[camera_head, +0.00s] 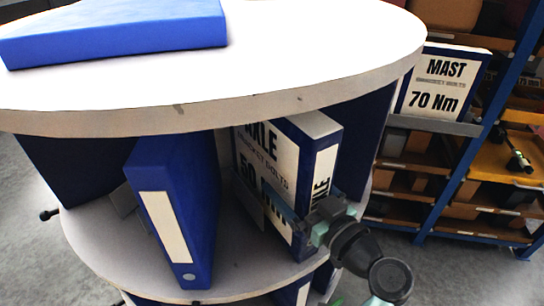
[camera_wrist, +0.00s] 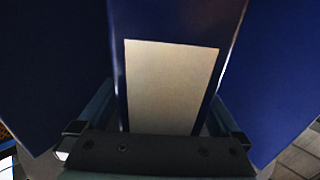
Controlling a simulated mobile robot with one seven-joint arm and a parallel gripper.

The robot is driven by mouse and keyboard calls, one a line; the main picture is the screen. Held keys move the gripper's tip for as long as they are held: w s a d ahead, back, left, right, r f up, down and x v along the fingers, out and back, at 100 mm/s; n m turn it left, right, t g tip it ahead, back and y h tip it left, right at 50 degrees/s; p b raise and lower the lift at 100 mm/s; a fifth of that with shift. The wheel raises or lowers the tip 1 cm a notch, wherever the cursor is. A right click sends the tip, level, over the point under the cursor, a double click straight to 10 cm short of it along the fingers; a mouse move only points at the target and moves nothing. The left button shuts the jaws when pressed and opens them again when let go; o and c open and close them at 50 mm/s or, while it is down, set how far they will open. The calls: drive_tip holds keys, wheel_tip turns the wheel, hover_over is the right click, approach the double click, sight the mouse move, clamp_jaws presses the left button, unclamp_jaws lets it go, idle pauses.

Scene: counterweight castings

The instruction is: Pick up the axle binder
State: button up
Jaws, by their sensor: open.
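The axle binder (camera_head: 270,165) stands upright on the middle shelf of a round stand, in the head view. It is blue with a white cover label reading "AXLE" and "50", partly covered, and a lettered spine. My gripper (camera_head: 303,216) is at its lower spine edge, one finger lying along the cover side; the far finger is hidden. In the wrist view my gripper (camera_wrist: 162,112) is open, its fingers either side of a blue spine with a blank-looking pale label. I cannot tell from that view alone which binder this is, nor whether the fingers touch it.
A plain-labelled blue binder (camera_head: 178,210) leans to the left on the same shelf. Another blue binder (camera_head: 115,32) lies on the white round top (camera_head: 300,60), which overhangs the shelf. A "MAST 70 Nm" binder (camera_head: 440,85) stands on a rack at right.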

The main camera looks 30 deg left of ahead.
clamp_jaws()
idle(0.5)
drive_tip(key=shift+r, duration=0.15)
